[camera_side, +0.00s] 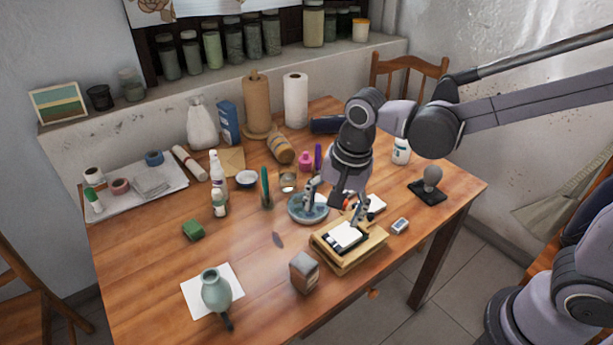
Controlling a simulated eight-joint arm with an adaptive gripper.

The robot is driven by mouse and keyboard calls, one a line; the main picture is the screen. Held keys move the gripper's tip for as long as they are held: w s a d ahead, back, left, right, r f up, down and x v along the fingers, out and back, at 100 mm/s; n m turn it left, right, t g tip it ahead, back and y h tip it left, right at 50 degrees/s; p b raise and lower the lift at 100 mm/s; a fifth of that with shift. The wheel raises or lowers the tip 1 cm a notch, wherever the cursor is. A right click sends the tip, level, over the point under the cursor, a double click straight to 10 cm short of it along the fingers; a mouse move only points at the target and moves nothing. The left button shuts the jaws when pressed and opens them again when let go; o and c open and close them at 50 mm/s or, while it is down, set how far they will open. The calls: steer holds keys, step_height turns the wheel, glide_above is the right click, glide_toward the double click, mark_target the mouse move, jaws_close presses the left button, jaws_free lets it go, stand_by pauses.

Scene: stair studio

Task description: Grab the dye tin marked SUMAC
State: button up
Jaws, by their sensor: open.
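No SUMAC lettering is readable in this side view, so I cannot tell for sure which thing is the dye tin. A small brown block-shaped container with a greyish top (304,272) stands near the table's front edge, left of the wooden tray; its markings are too small to read. My gripper (336,208) is open, pointing down, with its fingers spread between a blue-grey round dish (297,213) and the wooden tray (352,262). Nothing shows between the fingers. The brown container is apart from my gripper, below it in the picture.
A green vase (216,290) stands on white paper at the front left. Paper rolls (296,100), bottles (218,175) and a blue box (227,122) crowd the back. The table around the green block is fairly clear.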

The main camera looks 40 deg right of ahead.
mark_target(304, 271)
steer(key=a+f+m, duration=0.1)
steer(key=a, duration=0.1)
steer(key=a+f+m+g, duration=0.1)
steer(key=a+f+m, duration=0.2)
steer(key=a+f, duration=0.1)
steer(key=shift+w+a+f+g+h, duration=0.1)
steer(key=shift+w+a+g+h, duration=0.1)
steer(key=shift+w+g+h, duration=0.15)
steer(key=shift+a+f+m, duration=0.1)
steer(key=shift+f+m, duration=0.2)
steer(key=shift+f, duration=5.15)
steer(key=c, duration=1.4)
